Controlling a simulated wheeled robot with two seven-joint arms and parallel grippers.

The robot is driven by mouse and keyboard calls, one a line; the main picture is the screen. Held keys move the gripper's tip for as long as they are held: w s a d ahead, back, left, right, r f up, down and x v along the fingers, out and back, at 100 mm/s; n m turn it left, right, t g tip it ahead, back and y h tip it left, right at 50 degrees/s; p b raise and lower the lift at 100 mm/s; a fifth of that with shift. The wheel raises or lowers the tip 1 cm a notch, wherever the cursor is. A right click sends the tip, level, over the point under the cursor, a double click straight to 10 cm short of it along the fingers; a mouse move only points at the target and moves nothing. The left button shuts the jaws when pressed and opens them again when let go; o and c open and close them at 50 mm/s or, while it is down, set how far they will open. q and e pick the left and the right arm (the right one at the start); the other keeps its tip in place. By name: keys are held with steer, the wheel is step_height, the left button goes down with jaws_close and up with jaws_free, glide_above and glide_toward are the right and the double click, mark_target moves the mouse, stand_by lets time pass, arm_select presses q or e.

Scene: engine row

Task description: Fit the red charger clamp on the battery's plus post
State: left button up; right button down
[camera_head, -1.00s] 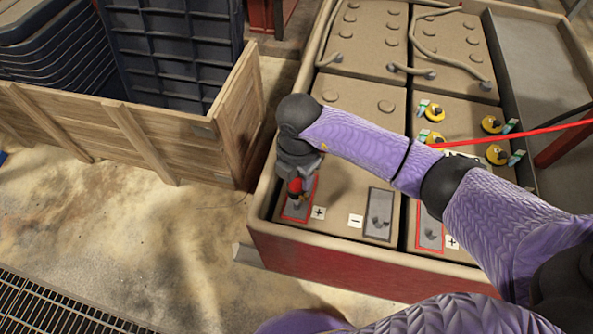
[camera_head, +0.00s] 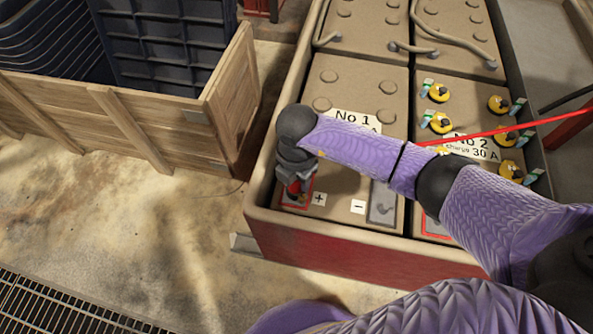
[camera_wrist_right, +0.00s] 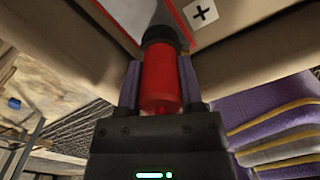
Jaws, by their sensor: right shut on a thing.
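My right gripper (camera_head: 294,187) is shut on the red charger clamp (camera_wrist_right: 160,82), whose red body sits between the two fingers in the right wrist view. The clamp's dark end points at the grey, red-edged plus pad (camera_wrist_right: 155,18). In the head view the gripper and clamp are over the plus pad (camera_head: 300,203) of battery No 1 (camera_head: 338,92), beside the "+" label (camera_head: 319,198). The plus post is hidden, and I cannot tell whether the clamp touches it. My left gripper is not in view.
The minus pad (camera_head: 382,203) lies to the right. Battery No 2 (camera_head: 461,97) carries several yellow caps. A red cable (camera_head: 520,128) crosses it. The tray's raised rim (camera_head: 330,241) runs in front. A wooden crate (camera_head: 125,108) stands left.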

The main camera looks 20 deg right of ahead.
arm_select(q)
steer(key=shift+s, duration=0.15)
arm_select(e)
steer(key=shift+c, duration=1.7)
jaws_free()
steer(key=shift+o, duration=0.9)
step_height(320, 180, up, 10)
steer(key=p, duration=0.7)
steer(key=shift+r, duration=0.1)
steer(key=shift+f, duration=0.2)
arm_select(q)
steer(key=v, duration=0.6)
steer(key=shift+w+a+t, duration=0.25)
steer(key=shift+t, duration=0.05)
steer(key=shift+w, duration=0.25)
